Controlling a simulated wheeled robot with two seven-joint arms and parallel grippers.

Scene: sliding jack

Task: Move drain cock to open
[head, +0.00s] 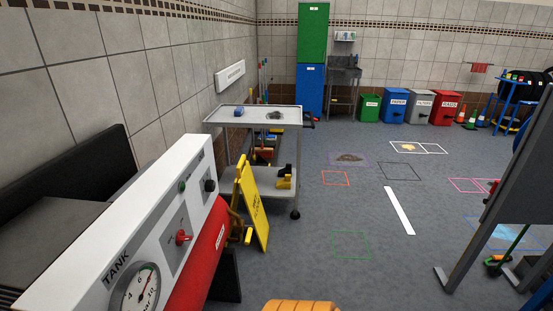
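A white compressor panel (110,245) slopes up from the lower left. A small red lever (182,237) is mounted on it, beside faint marks too small to read. It may be the drain cock; I see no label naming it. A round gauge (141,291) marked TANK sits nearer, with its red needle pointing up and to the right. A green button (182,187) and a black knob (209,186) are farther up the panel. A red tank (205,250) lies along its right side. Neither of my grippers is in view.
A yellow folding sign (252,205) stands close beyond the tank. A grey trolley (262,117) stands behind it. A dark padded seat (60,205) is at left. A dark board on legs (515,170) stands at right. Floor in the middle is mostly clear.

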